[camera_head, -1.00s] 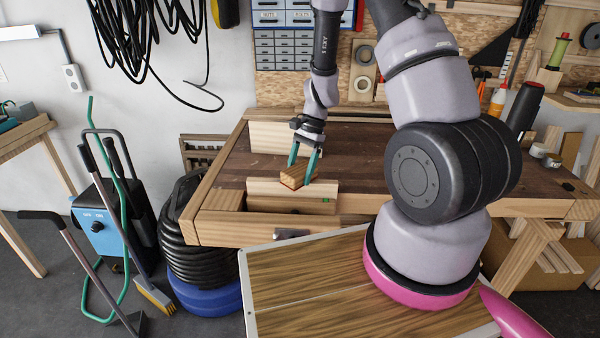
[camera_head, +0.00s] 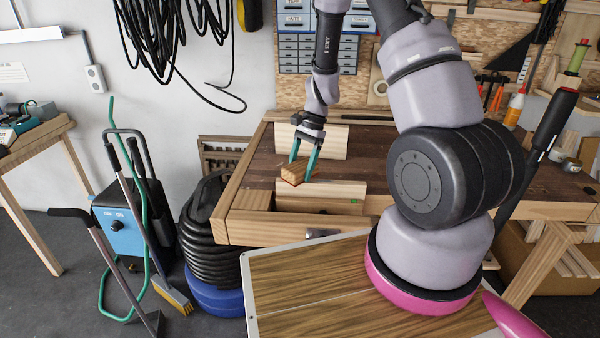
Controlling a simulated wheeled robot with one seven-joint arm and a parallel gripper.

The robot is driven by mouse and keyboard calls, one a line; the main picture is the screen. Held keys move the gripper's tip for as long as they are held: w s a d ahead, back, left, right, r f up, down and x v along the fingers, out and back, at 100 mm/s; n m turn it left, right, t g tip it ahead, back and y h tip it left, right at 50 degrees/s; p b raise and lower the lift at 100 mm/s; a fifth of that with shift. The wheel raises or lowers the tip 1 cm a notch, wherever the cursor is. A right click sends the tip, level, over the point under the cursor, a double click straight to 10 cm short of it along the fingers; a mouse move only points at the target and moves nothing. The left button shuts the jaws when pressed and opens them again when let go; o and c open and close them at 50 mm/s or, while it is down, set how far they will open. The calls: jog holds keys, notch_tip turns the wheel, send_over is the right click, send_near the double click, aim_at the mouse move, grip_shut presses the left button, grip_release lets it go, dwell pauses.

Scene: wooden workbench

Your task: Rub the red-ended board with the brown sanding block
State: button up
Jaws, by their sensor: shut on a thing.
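My gripper (camera_head: 303,176) is shut on the brown sanding block (camera_head: 294,173), a wood-brown block with a reddish lower edge. The block is tilted in the picture and sits at the left part of the front pale board (camera_head: 335,190); whether it touches the board I cannot tell. This front board stands on edge at the bench's front and has a small green mark near its right end. A second pale board (camera_head: 335,142) stands farther back, behind my gripper. No red end shows clearly on either board.
The dark bench top (camera_head: 265,165) is mostly clear between the two boards. A blue machine (camera_head: 122,230), brooms and a black coiled hose (camera_head: 208,230) stand on the floor at left.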

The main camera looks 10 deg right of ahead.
aim_at(301, 165)
jog(key=shift+d+r, duration=0.15)
jog(key=shift+r, duration=3.15)
